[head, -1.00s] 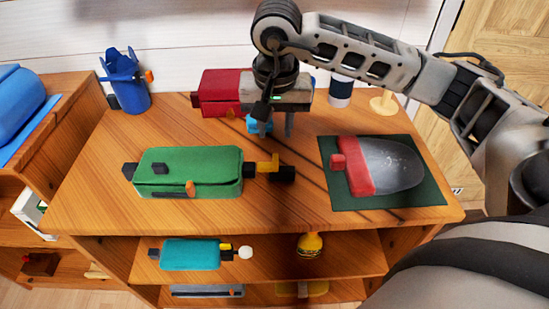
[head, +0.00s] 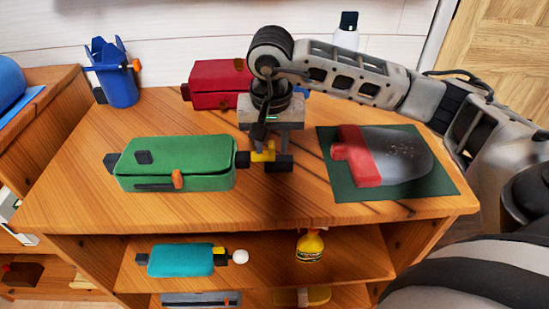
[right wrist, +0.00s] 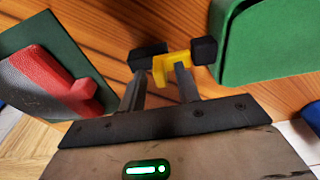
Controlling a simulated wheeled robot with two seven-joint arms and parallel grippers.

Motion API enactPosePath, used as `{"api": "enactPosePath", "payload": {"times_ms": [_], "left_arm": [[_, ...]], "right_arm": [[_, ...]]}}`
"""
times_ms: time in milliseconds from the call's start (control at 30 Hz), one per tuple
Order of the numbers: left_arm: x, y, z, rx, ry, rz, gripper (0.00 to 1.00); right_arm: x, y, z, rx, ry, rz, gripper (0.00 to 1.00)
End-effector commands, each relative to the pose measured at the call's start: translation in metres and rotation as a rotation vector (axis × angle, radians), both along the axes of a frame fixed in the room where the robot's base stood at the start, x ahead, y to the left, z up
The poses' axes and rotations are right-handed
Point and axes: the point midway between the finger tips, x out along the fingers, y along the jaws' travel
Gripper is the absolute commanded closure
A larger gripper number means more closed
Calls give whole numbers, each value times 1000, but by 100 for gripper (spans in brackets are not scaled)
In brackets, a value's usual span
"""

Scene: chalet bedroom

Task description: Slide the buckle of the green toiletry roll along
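The green toiletry roll (head: 205,160) lies on the wooden table top, with a dark strip and an orange tab (head: 178,179) on its front. At its right end is a yellow buckle (head: 263,155) between two black blocks. The right wrist view shows this yellow buckle (right wrist: 162,68) beside the roll's green end (right wrist: 262,45). My right gripper (head: 272,147) points down at the buckle, its fingers apart. In the wrist view, one fingertip overlaps the buckle and the other is near the outer black block; contact is unclear. My left gripper is out of view.
A red roll (head: 212,92) lies behind my right gripper. A red and grey pouch (head: 395,155) on a dark green mat (head: 443,188) lies to the right. A blue cup (head: 119,88) stands at the back left. Bare wood lies in front of the green roll.

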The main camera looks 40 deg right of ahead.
Motion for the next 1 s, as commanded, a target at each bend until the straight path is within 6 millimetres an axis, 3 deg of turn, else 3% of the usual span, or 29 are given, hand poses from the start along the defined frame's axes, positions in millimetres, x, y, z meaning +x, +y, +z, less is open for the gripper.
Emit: {"api": "enactPosePath", "payload": {"times_ms": [233,367,633,1000], "left_arm": [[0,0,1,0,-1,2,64],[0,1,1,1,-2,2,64],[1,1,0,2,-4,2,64],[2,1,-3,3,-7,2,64]], "right_arm": [[0,0,0,0,0,0,67],[0,0,0,0,0,-1,100],[2,3,0,1,-1,0,100],[15,23,0,2,-2,1,100]]}}
